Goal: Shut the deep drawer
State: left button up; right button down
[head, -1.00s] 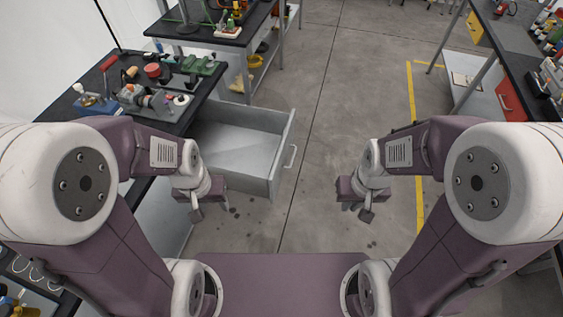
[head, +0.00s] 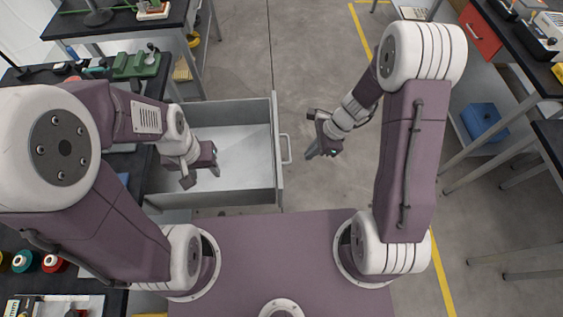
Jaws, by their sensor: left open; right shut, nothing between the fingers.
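The deep drawer (head: 240,152) is a grey metal box pulled well out of the bench on the left. Its front panel faces right and carries a bar handle (head: 286,149). The inside that shows looks empty. My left gripper (head: 201,174) hangs over the near left part of the drawer, open and holding nothing; it hides part of the interior. My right gripper (head: 316,152) is a little to the right of the handle, apart from it in the picture, shut and empty.
The black-topped bench (head: 28,84) on the left carries a green device (head: 136,63) and small tools. Another bench (head: 120,22) stands beyond it. The floor beyond the drawer is clear.

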pick_arm(q)
jog(key=f+b, duration=0.2)
jog(key=s+f+b, duration=0.1)
jog(key=shift+d+f, duration=0.15)
jog(key=shift+d, duration=0.25)
pick_arm(e)
jog(key=s+a+f, duration=0.1)
jog(key=a+f, duration=0.5)
jog(key=f, duration=0.3)
jog(key=shift+a+f, duration=0.3)
jog(key=shift+a, duration=0.1)
jog(key=shift+s, duration=0.1)
